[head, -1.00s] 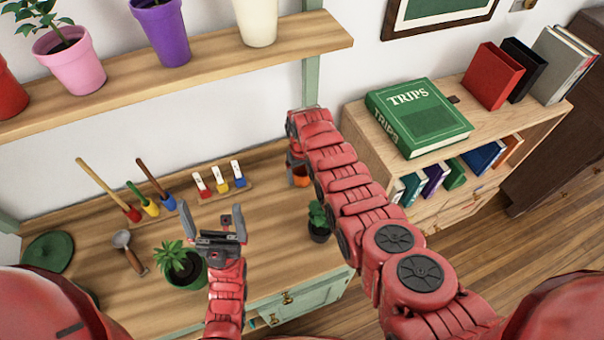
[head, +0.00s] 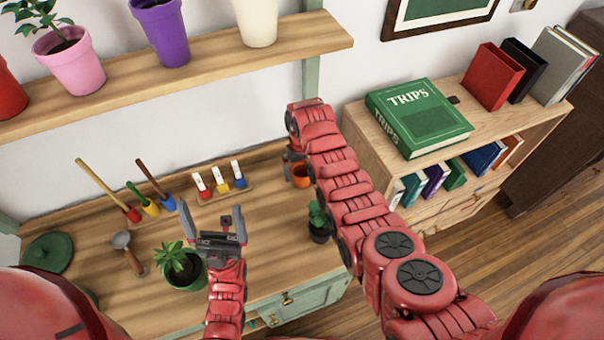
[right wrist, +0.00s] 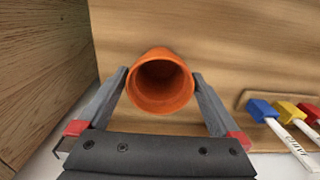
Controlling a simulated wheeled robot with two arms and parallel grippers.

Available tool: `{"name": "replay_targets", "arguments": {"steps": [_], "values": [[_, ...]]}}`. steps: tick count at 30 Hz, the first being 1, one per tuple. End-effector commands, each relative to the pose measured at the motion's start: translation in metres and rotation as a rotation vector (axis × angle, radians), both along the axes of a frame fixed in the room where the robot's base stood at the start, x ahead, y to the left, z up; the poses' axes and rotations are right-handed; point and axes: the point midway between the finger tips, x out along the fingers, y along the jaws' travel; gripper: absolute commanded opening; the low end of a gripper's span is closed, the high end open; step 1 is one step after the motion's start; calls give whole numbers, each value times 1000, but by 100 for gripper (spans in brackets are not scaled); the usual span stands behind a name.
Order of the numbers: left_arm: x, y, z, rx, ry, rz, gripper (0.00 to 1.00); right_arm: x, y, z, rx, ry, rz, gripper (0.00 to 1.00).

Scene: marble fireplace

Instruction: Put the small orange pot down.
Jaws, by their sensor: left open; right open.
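The small orange pot (head: 300,175) stands on the wooden bench top (head: 262,215), near its back right, partly hidden by my right arm. In the right wrist view the empty pot (right wrist: 161,82) shows from above, upright, with its dark inside visible. My right gripper (right wrist: 160,95) is open, with one finger on each side of the pot; I cannot tell whether either finger touches it. In the head view my right gripper (head: 292,160) is mostly hidden behind its arm. My left gripper (head: 222,225) is open and empty above the bench, by the potted plant.
A rack with red, yellow and blue markers (head: 222,188) stands left of the pot. A shelf (head: 190,75) hangs above; a bookcase (head: 365,140) stands right.

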Motion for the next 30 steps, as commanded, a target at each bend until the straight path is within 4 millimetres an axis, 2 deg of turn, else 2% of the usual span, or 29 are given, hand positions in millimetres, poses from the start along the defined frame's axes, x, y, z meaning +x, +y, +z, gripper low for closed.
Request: {"name": "replay_targets", "arguments": {"steps": [10,11,13,18,30], "values": [[0,0,-20,0,0,0,100,1,0,64,1,-4,-1,100],[0,0,-10,0,1,0,100,1,-1,76,0,-3,-1,100],[0,0,-4,0,0,0,100,1,-1,85,0,-3,-1,100],[0,0,-1,0,0,0,100,0,-1,94,-1,-1,-1,100],[0,0,-1,0,0,0,100,0,-1,93,0,1,-1,100]]}}
